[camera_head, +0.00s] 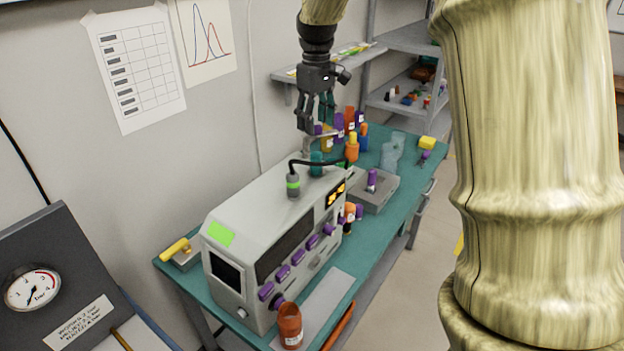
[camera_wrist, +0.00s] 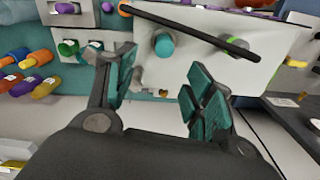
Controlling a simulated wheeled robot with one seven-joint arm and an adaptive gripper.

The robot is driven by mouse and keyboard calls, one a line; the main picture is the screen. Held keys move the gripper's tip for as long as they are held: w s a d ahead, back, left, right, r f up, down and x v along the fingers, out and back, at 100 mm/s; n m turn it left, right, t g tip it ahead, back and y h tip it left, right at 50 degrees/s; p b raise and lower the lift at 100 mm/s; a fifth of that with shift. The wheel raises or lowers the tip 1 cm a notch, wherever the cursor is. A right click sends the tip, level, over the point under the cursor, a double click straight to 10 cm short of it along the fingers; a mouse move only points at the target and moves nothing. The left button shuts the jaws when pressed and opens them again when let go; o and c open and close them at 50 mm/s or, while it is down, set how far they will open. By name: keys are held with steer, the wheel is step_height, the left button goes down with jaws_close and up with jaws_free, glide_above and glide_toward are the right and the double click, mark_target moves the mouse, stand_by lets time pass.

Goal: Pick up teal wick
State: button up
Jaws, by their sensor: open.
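A small upright teal cylinder, which I take to be the teal wick (camera_head: 316,164), stands at the back end of the grey instrument's top. In the wrist view a round teal end (camera_wrist: 163,46) shows on the pale top, beyond my fingers. My gripper (camera_head: 318,124) hangs above and behind the instrument, pointing down, apart from the teal cylinder. In the wrist view its teal-padded fingers (camera_wrist: 158,82) are spread with nothing between them.
The grey instrument (camera_head: 262,219) carries a green-banded probe (camera_head: 293,187) with a black cable close to the teal cylinder. Several orange, purple and blue bottles (camera_head: 352,148) stand behind it. A grey tray (camera_head: 378,202) is at its right on the teal bench (camera_head: 404,202).

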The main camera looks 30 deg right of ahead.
mark_target(317, 154)
steer(key=shift+s+f, duration=0.1)
steer(key=shift+f, duration=0.2)
step_height(317, 154, down, 5)
steer(key=shift+r+p, duration=0.15)
steer(key=shift+p, duration=0.7)
steer(key=shift+s+a+f+p, duration=0.1)
steer(key=shift+s+f+p, duration=0.1)
steer(key=shift+p, duration=0.1)
steer(key=shift+s+f+p, duration=0.15)
steer(key=shift+f+p, duration=0.45)
steer(key=shift+f, duration=0.65)
steer(key=shift+s+f+p, duration=0.1)
steer(key=shift+f+p, duration=0.5)
steer(key=shift+f, duration=0.6)
steer(key=shift+c, duration=0.2)
jaws_close()
